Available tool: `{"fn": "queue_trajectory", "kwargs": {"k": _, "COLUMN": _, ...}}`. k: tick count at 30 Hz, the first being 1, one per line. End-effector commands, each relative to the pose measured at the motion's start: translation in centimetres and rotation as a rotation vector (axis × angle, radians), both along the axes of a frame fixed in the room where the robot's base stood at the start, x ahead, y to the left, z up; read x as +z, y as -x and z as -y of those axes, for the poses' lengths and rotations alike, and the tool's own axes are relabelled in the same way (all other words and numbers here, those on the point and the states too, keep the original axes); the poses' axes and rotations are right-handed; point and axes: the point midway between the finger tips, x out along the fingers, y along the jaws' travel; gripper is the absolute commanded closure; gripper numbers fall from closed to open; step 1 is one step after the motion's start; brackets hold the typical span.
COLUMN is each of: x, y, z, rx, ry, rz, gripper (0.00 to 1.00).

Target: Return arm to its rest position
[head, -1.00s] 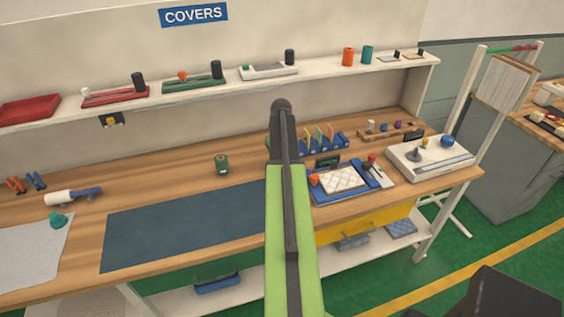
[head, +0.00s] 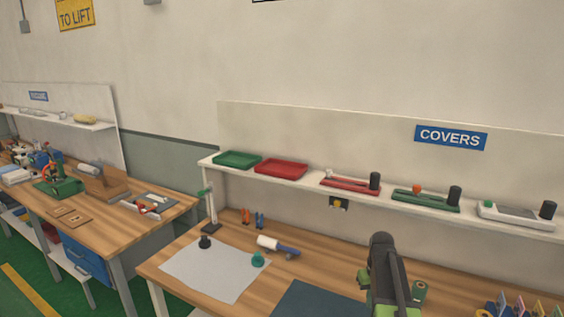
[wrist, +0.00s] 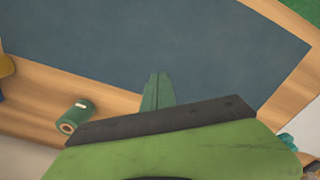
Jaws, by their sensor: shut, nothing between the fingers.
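My gripper (wrist: 157,92) shows in the wrist view with its two narrow green fingers together and nothing between them. It is over the dark blue-grey mat (wrist: 150,35) on the wooden bench. In the head view, my arm (head: 385,275) rises from the bottom edge, right of centre, and the fingers cannot be made out there. The dark mat (head: 310,303) shows only partly at the bottom of the head view. The quilted mattress pad is not in view now.
A green spool (wrist: 75,115) lies beside the mat; it also shows right of my arm in the head view (head: 419,291). A white roller (head: 270,243) and grey sheet (head: 215,268) lie to the left. The covers shelf (head: 305,176) is behind. Another bench (head: 110,215) stands far left.

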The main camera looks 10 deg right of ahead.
Motion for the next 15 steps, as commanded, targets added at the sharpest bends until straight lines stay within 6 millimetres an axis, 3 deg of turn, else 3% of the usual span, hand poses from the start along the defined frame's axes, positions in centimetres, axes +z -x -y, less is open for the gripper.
{"fn": "queue_trajectory", "kwargs": {"k": 1, "x": -0.2, "y": 0.4, "z": -4.9, "rx": 0.056, "ry": 0.0, "rz": 0.0, "gripper": 1.0}}
{"fn": "queue_trajectory", "kwargs": {"k": 3, "x": -0.3, "y": 1.1, "z": -10.8, "rx": 0.119, "ry": 0.0, "rz": 0.0, "gripper": 1.0}}
{"fn": "queue_trajectory", "kwargs": {"k": 6, "x": -0.5, "y": 3.2, "z": -18.2, "rx": 0.187, "ry": 0.0, "rz": -0.001, "gripper": 1.0}}
{"fn": "queue_trajectory", "kwargs": {"k": 9, "x": -0.6, "y": 6.3, "z": -23.3, "rx": 0.212, "ry": 0.001, "rz": -0.001, "gripper": 1.0}}
{"fn": "queue_trajectory", "kwargs": {"k": 12, "x": -0.5, "y": 8.9, "z": -24.1, "rx": 0.156, "ry": 0.001, "rz": -0.001, "gripper": 1.0}}
{"fn": "queue_trajectory", "kwargs": {"k": 15, "x": -0.5, "y": 9.7, "z": -23.9, "rx": 0.084, "ry": 0.0, "rz": 0.0, "gripper": 1.0}}
